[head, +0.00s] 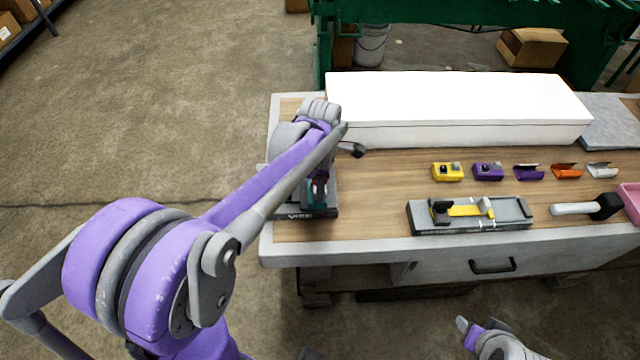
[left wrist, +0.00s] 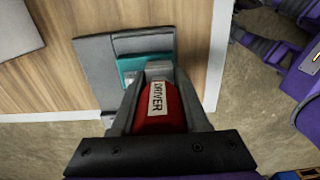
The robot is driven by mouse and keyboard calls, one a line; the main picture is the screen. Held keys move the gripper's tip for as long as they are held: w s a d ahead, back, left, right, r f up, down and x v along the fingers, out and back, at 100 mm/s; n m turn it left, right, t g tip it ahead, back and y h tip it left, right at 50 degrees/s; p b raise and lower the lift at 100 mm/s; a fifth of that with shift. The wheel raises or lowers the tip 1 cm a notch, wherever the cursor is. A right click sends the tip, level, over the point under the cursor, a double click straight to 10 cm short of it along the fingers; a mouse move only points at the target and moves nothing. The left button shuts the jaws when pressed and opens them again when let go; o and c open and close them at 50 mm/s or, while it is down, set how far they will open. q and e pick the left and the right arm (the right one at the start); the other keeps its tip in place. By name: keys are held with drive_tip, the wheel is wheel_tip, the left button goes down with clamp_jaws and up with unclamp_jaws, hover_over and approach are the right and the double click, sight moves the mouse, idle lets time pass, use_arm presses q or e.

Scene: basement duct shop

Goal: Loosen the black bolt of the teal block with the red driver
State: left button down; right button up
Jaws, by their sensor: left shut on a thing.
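My left gripper (left wrist: 158,75) is shut on the red driver (left wrist: 160,115), whose label reads DRIVER. The driver points down over the teal block (left wrist: 128,65). The block sits on a dark grey fixture (left wrist: 93,60) at the bench's left end. In the head view my left arm covers much of this spot; a little of the teal block (head: 312,208) and the fixture (head: 322,214) shows beneath the gripper. The black bolt is hidden, and I cannot tell whether the driver's tip touches it. My right gripper (head: 467,331) is low in the head view, in front of the bench, apart from everything on it.
A long white box (head: 460,132) spans the bench's back. Yellow (head: 447,173) and purple (head: 487,172) blocks, small curved pieces, a grey fixture with a yellow strip (head: 466,211), a mallet (head: 590,208) and a pink tray (head: 631,202) lie rightward. Bare wood (head: 376,195) is between.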

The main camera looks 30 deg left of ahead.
use_arm(q)
drive_tip(key=shift+f+b, duration=0.35)
drive_tip(key=shift+f, duration=0.25)
idle(0.5)
drive_tip(key=shift+n, duration=1.7)
